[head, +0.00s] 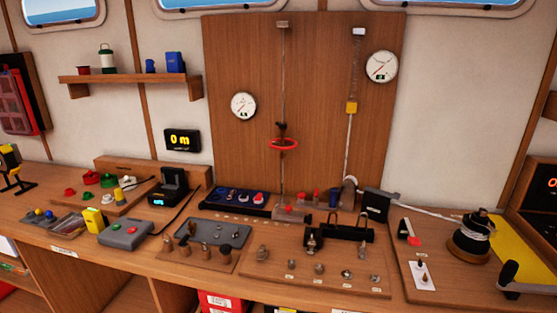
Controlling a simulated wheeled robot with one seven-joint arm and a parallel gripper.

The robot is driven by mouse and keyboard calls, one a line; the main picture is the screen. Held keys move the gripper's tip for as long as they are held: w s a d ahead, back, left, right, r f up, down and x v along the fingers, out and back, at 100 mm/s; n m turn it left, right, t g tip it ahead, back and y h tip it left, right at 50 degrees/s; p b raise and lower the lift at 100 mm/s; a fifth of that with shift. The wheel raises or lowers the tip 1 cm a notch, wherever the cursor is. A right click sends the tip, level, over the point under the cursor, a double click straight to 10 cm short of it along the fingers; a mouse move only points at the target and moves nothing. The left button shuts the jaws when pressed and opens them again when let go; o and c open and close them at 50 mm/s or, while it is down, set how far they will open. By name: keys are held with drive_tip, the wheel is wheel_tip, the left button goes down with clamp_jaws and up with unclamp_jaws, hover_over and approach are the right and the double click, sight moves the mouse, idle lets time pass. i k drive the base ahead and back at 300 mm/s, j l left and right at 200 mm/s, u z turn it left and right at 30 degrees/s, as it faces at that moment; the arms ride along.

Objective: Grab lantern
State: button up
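The lantern (106,59) stands upright on the wooden wall shelf (130,81) at the upper left. It has a green base, a pale middle and a dark top. A small red item (83,70) is to its left, and two blue items (175,63) (150,66) are to its right with a gap between. My gripper does not show in this view.
Below the shelf is a long wooden workbench (130,262) crowded with small items. A black display (182,140) reading "0 m" hangs between shelf and bench. A brown panel (240,60) with gauges and lines rises right of the shelf.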

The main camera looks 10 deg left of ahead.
sight(108, 64)
drive_tip(key=j, duration=2.5)
drive_tip(key=i+j, duration=0.1)
drive_tip(key=j, duration=2.45)
